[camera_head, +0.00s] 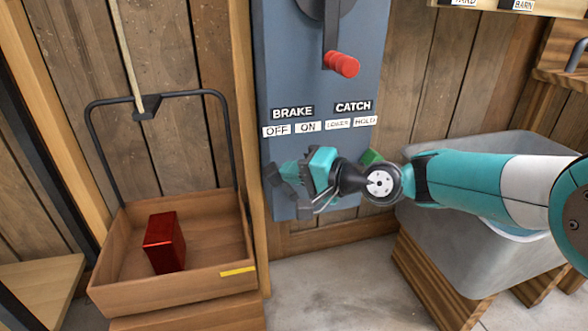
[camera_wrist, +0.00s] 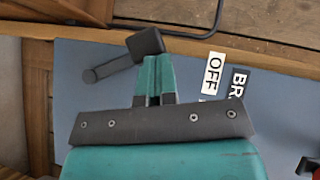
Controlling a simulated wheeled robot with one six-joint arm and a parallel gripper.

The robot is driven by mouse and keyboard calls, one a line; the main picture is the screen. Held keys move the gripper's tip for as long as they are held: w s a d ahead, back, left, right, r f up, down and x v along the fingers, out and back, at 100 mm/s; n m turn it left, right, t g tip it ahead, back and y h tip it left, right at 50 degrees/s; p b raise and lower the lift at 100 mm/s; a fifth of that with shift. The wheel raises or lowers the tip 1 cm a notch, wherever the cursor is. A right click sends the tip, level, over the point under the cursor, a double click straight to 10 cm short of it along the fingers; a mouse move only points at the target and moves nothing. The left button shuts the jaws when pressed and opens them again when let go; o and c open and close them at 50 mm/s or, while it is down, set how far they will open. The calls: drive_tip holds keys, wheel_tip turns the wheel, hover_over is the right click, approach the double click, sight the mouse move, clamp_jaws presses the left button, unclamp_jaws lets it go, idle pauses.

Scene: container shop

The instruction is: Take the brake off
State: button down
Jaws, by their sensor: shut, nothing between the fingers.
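The brake lever is black with a block-shaped knob (camera_wrist: 147,42). It slants toward the panel's upper left, with its knob on the side of the OFF label (camera_wrist: 214,74). In the head view its dark knob (camera_head: 271,175) shows below the OFF label (camera_head: 277,130), at the panel's left edge. My gripper (camera_wrist: 158,65) is shut and empty, its teal fingertips right beside the knob on its right-hand side as the panel faces. I cannot tell whether they touch. In the head view my gripper (camera_head: 294,172) partly hides the lever. The blue-grey panel (camera_head: 290,60) also carries BRAKE and ON labels.
A crank with a red handle (camera_head: 342,64) sits higher on the panel. A green catch handle (camera_head: 370,157) is partly behind my arm. A wooden tray (camera_head: 190,282) holding a red block (camera_head: 164,242) hangs at left. A grey bin (camera_head: 470,250) stands at right.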

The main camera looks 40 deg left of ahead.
drive_tip(key=shift+s, duration=0.15)
drive_tip(key=shift+w+d+r+p, duration=0.1)
drive_tip(key=shift+w+r+p, duration=0.15)
drive_tip(key=shift+r+p, duration=0.05)
drive_tip(key=r+p+v, duration=0.1)
drive_tip(key=v, duration=0.5)
drive_tip(key=w+r+p+v, duration=0.1)
drive_tip(key=p+v, duration=0.1)
drive_tip(key=v, duration=0.4)
drive_tip(key=shift+w+a+r, duration=0.2)
drive_tip(key=shift+w, duration=0.15)
